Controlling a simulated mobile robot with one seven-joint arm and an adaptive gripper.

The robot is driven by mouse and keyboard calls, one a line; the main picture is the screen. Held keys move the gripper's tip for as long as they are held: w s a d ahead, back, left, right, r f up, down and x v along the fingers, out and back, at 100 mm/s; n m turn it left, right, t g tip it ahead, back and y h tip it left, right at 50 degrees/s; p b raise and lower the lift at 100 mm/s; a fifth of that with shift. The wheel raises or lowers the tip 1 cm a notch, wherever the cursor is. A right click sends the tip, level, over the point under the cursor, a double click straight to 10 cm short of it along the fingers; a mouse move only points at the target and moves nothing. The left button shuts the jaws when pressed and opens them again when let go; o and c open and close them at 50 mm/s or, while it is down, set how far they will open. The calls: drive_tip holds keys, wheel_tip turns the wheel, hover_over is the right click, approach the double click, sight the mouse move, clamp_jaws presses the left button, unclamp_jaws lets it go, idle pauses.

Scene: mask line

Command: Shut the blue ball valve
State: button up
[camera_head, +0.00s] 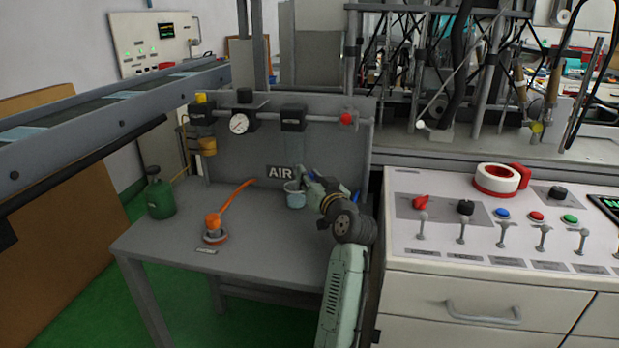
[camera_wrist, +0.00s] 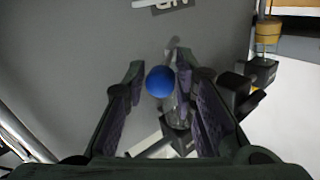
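A blue ball knob (camera_wrist: 160,81) shows in the wrist view, between the two fingers of my gripper (camera_wrist: 159,70). The fingers are apart, one on each side of the ball, with a visible gap at least on the left. A grey rod and a fitting (camera_wrist: 178,115) show around and below the ball; how they join is partly hidden. In the head view, my gripper (camera_head: 312,184) is in front of the grey panel, below the air line. The blue ball is not clearly seen there; a small blue patch (camera_head: 355,197) shows beside my wrist.
The grey panel bears an AIR sign (camera_head: 281,172), a gauge (camera_head: 239,124) and a pipe with a red ball (camera_head: 347,118). A white console (camera_head: 450,270) stands close at right.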

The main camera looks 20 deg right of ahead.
drive_tip(key=shift+o, duration=1.4)
drive_tip(key=shift+r, duration=0.15)
wheel_tip(320, 180, up, 10)
drive_tip(key=shift+f, duration=0.1)
drive_tip(key=shift+c, duration=0.4)
